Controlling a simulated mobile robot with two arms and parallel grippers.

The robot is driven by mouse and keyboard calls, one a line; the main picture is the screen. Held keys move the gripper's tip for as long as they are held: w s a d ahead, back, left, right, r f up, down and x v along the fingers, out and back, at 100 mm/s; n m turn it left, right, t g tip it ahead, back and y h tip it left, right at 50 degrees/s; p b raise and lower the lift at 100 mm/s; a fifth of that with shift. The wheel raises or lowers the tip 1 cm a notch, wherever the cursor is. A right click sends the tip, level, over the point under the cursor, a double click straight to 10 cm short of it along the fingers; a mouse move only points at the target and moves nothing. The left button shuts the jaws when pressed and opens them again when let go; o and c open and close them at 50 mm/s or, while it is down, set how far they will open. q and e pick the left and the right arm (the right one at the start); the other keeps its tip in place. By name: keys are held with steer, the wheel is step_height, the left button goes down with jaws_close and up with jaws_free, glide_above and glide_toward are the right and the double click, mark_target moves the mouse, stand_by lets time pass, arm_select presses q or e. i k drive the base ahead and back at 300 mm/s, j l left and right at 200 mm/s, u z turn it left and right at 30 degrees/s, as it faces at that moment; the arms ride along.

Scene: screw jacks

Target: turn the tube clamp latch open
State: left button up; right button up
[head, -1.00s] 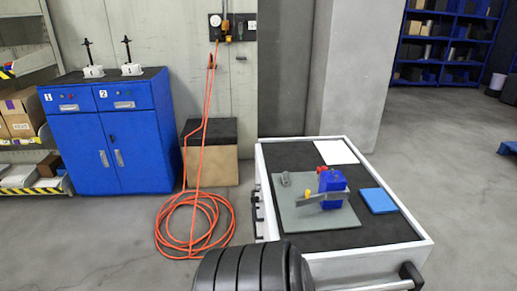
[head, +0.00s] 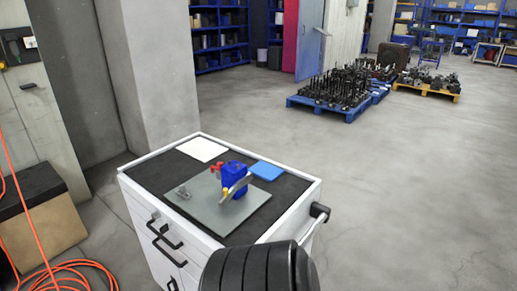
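A blue clamp block (head: 234,176) stands on a grey plate (head: 214,205) on top of the white drawer cart (head: 160,205). A grey bar (head: 240,185) with a yellow knob (head: 224,193) runs across its front, and a red part (head: 216,167) sits at its left. I cannot tell for sure which part is the latch or how it is set. A small grey bracket (head: 183,192) stands apart on the plate's left. A black ribbed part, probably of my arm, fills the bottom edge in front of the cart. Neither gripper shows.
A white sheet (head: 203,149) and a blue pad (head: 266,170) lie on the cart top. A push handle (head: 318,214) juts from its right side. An orange hose (head: 60,275) lies at left. Blue pallets (head: 336,104) stand far back; the floor at right is clear.

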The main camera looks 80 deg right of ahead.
mark_target(220, 164)
steer(key=i+z, duration=0.15)
steer(key=z, duration=0.3)
steer(key=i+z, duration=0.2)
steer(key=z, duration=0.25)
steer(key=i+j+z, duration=0.1)
steer(key=z, duration=0.35)
steer(key=i+j+z, duration=0.15)
steer(key=z, duration=0.3)
steer(key=i+j+z, duration=0.1)
steer(key=z, duration=0.35)
steer(key=j+z, duration=0.45)
steer(key=i+l, duration=0.05)
steer(key=l, duration=0.05)
